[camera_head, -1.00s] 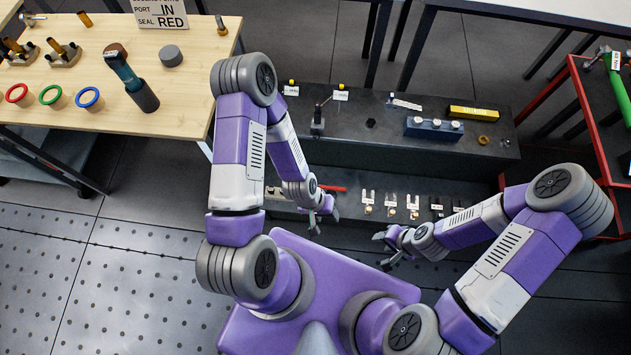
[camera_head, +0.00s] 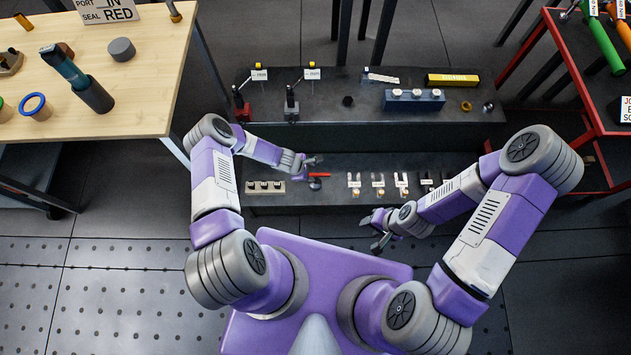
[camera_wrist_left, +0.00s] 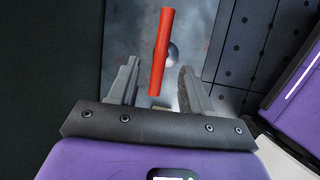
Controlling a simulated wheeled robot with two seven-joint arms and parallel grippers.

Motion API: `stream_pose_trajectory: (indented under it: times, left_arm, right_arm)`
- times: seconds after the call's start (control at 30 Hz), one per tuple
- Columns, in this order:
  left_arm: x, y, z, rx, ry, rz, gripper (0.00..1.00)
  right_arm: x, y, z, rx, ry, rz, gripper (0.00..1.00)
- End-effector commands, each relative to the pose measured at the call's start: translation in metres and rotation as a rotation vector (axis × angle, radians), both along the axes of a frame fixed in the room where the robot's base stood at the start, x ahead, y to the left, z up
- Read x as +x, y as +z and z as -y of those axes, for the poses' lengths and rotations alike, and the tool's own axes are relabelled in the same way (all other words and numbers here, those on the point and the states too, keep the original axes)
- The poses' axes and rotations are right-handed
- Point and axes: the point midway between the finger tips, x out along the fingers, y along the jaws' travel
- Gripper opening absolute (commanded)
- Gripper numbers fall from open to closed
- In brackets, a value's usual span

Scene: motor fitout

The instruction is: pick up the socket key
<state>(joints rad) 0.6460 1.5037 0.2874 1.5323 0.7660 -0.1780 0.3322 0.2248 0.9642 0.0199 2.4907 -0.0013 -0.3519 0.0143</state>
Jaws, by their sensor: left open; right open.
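The likely socket key is a tool with a red bar (camera_head: 320,174), lying on the lower dark shelf of the bench in the head view. In the left wrist view its red bar (camera_wrist_left: 161,55) runs lengthwise between and beyond the fingers, with a rounded grey part partly hidden behind it. My left gripper (camera_head: 313,171) is open close to the tool, its fingers (camera_wrist_left: 155,85) on either side of the bar in the picture; I cannot tell if they touch it. My right gripper (camera_head: 370,233) is open and empty, in front of the shelf to the right.
A pale block with sockets (camera_head: 265,187) sits left of the tool, and several small forked pieces (camera_head: 378,180) stand to its right. The upper shelf holds a blue block (camera_head: 413,100) and a yellow bar (camera_head: 452,80). A wooden table (camera_head: 150,95) stands at left, a red-framed cart (camera_head: 575,75) at right.

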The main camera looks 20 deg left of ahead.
Motion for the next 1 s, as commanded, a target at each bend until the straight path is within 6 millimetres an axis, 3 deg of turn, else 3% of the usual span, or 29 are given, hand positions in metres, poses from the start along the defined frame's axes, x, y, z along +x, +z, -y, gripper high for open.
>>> stream_pose_trajectory:
  times: [0.23, 0.57, 0.9, 1.0]
  left_arm:
    - [0.009, -0.036, 0.012, 0.002, -0.004, 0.0, 0.49]
    - [0.012, -0.041, 0.015, 0.002, -0.004, 0.0, 0.49]
    - [0.012, -0.041, 0.015, 0.002, -0.004, 0.0, 0.0]
    - [0.012, -0.041, 0.015, 0.002, -0.004, 0.0, 0.0]
  right_arm:
    - [0.0, -0.024, 0.0, 0.0, 0.0, 0.0, 0.43]
    - [0.0, -0.026, 0.0, 0.0, 0.0, 0.0, 0.43]
    - [0.0, -0.026, 0.0, 0.0, 0.0, 0.0, 0.43]
    - [0.0, -0.026, 0.0, 0.0, 0.0, 0.0, 0.43]
